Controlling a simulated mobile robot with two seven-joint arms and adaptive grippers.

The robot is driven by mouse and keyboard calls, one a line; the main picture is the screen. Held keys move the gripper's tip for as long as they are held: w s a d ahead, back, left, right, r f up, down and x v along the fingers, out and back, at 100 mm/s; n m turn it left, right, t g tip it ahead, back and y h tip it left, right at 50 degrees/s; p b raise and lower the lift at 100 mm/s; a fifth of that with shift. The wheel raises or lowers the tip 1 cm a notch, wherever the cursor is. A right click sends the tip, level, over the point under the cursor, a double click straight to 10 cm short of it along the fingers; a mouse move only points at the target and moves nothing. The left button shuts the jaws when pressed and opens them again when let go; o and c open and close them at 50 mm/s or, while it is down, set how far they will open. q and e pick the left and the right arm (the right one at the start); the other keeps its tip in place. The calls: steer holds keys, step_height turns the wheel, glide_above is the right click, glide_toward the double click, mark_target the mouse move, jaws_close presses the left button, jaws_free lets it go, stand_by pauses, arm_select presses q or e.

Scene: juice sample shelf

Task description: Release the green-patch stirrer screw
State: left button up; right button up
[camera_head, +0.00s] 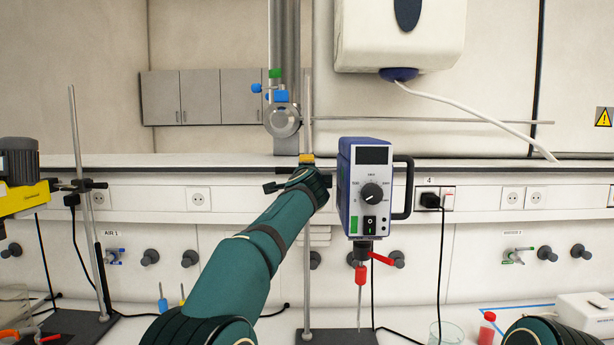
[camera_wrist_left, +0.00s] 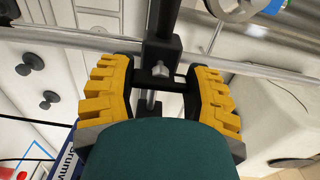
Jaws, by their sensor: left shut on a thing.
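My left gripper (camera_head: 306,159) reaches up to the clamp on the upright stand rod behind the blue and white stirrer (camera_head: 371,190). Its yellow fingers show in the left wrist view (camera_wrist_left: 158,82), on both sides of a black cross-handle screw (camera_wrist_left: 149,79) with a metal nut at its middle. The fingers are shut on the screw's handle. Part of the stirrer's blue side (camera_wrist_left: 68,160) shows at the lower left there. My right gripper is out of view.
A red-capped shaft (camera_head: 360,272) hangs below the stirrer over the bench. A yellow stirrer (camera_head: 24,198) on its own stand is at the left. A beaker (camera_head: 446,333) and a red-topped bottle (camera_head: 487,327) stand at the lower right.

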arm_select(q)
steer(key=o, duration=1.2)
steer(key=shift+o, duration=0.2)
steer(key=shift+s+d, duration=0.1)
steer(key=s, duration=1.1)
steer(key=shift+s, duration=0.4)
